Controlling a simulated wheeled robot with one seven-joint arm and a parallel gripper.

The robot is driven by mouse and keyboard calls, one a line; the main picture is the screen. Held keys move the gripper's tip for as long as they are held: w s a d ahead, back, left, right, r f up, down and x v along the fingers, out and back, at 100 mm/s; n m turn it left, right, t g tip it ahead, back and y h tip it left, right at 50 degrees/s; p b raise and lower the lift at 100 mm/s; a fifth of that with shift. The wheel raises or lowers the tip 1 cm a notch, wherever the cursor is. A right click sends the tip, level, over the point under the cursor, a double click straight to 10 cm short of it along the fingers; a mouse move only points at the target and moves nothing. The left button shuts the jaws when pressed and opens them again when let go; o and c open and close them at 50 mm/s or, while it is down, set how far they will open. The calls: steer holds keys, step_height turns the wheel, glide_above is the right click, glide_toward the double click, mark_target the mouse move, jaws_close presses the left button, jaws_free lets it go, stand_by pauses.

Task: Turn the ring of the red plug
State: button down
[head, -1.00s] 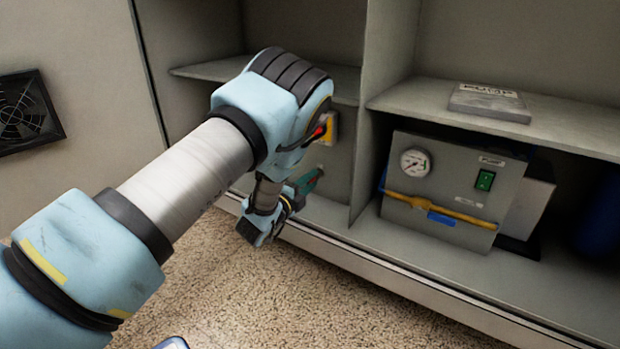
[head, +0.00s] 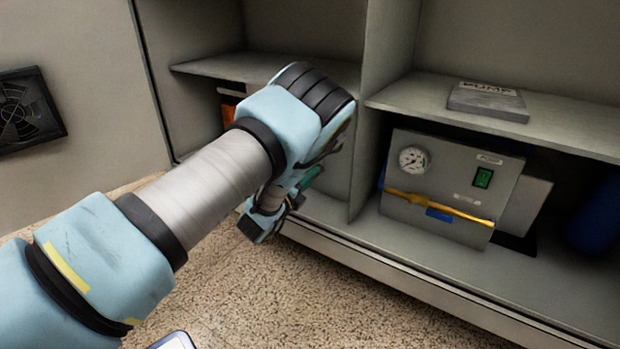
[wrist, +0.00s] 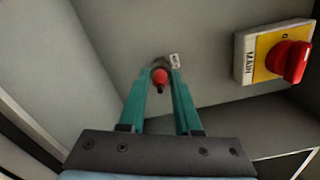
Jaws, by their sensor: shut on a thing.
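The red plug (wrist: 160,79) shows in the wrist view, standing out from a grey panel. A darker ring (wrist: 160,65) sits at its base, against the panel. My gripper (wrist: 161,78) has its two green fingers on either side of the plug, shut on it near the panel. The fingertips partly hide the ring. In the head view my arm hides the plug, and only a bit of a green finger (head: 310,177) shows below my wrist.
A yellow switch plate with a red rotary knob (wrist: 290,61) is on the panel to the right in the wrist view. In the head view a pump box (head: 450,185) with a gauge stands in the right bay. A grey divider (head: 372,110) separates the bays.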

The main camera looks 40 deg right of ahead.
steer(key=c, duration=0.6)
jaws_free()
steer(key=p+v, duration=0.4)
steer(key=v, duration=0.7)
steer(key=shift+d, duration=0.1)
